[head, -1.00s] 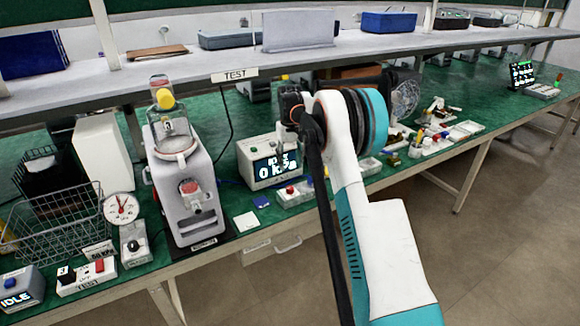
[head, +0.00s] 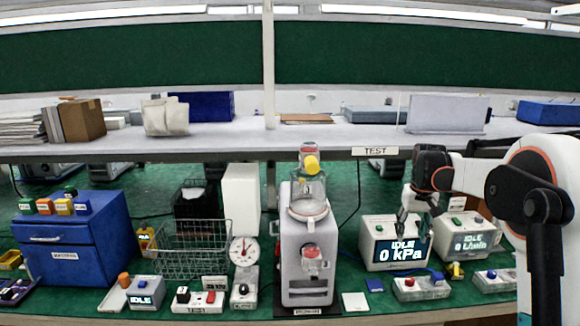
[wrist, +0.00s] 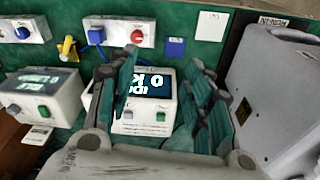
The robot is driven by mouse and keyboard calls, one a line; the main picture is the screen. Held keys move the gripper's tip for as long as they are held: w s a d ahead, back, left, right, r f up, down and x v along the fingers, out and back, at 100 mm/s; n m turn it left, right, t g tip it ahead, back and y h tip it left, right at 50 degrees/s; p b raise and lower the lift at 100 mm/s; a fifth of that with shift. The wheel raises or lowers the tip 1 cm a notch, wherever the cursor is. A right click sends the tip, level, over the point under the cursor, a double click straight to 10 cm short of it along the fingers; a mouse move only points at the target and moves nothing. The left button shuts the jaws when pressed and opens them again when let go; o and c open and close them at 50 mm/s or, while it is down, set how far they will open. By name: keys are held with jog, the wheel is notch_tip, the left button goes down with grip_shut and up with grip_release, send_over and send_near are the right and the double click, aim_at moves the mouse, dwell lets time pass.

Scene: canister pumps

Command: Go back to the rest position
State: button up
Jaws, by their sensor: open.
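I cannot tell whether the fingers touch the box. The grey canister machine (head: 308,250) stands to the left, with a clear canister and yellow knob on top.
A second IDLE box (head: 468,235) stands right of the kPa box. A shelf (head: 230,140) runs above the green bench. A wire basket (head: 190,250), a round gauge (head: 243,251) and a blue drawer cabinet (head: 75,245) stand to the left. Small switch boxes (head: 421,288) line the front edge.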

jog(key=s+a+r+t, duration=0.1)
jog(key=s+a+r, duration=0.45)
jog(key=s, duration=0.45)
jog(key=s+a+r+t, duration=0.2)
jog(key=s+a+r, duration=0.3)
jog(key=s, duration=0.5)
jog(key=s+a+f+t, duration=0.1)
jog(key=s+a+f, duration=0.2)
jog(key=s, duration=0.6)
jog(key=s+a+f+n+t, duration=0.1)
jog(key=s+a+f, duration=0.2)
jog(key=s, duration=0.6)
jog(key=shift+s+f+n+t, duration=0.15)
jog(key=shift+f+n+t, duration=0.15)
jog(key=shift+f, duration=0.4)
